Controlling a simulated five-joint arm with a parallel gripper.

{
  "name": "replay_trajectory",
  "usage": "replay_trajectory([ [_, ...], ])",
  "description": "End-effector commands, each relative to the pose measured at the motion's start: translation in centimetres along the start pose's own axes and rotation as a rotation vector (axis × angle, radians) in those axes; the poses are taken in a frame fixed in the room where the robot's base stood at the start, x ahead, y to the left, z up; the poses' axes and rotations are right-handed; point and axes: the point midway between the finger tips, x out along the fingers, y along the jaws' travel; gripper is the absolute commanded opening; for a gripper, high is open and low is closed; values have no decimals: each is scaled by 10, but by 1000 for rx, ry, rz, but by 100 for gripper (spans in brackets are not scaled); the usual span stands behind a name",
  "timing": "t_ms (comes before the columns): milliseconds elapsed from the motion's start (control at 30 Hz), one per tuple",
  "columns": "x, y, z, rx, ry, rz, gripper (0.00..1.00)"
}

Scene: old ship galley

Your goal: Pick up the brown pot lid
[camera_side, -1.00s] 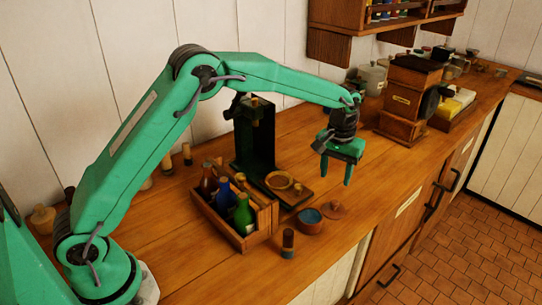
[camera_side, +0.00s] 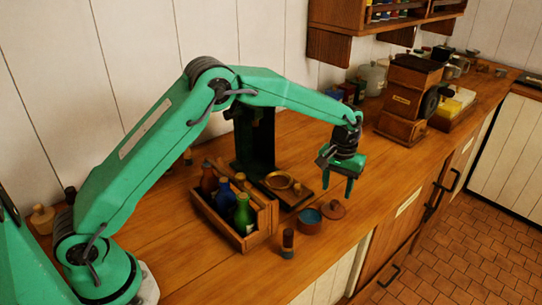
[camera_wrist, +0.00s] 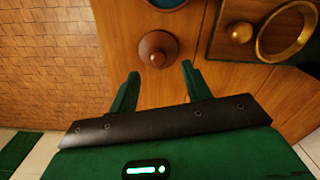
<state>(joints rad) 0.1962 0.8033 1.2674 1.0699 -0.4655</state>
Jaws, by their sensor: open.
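The brown pot lid (camera_side: 333,209) lies on the wooden counter near its front edge, beside a small blue-lined pot (camera_side: 310,220). In the wrist view the lid (camera_wrist: 157,48) is round with a knob on top, just beyond my fingertips and roughly between their lines. My gripper (camera_side: 339,190) is open and empty, above the counter close to the lid. In the wrist view both fingers of my gripper (camera_wrist: 160,72) are spread apart with nothing between them. The pot (camera_wrist: 166,3) is cut off at the top of that view.
A wooden crate of bottles (camera_side: 240,222) stands left of the pot. A dark stand with a brass ring (camera_side: 278,181) is behind it. A small dark jar (camera_side: 288,241) stands near the front edge. A wooden grinder (camera_side: 402,103) stands farther right, with bare counter before it.

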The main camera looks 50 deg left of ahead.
Motion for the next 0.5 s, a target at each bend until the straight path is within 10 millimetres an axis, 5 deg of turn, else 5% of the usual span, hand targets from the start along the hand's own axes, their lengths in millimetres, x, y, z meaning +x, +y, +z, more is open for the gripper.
replay_trajectory([
  [500, 48, 2, 2, 0, -2, -1, 48],
])
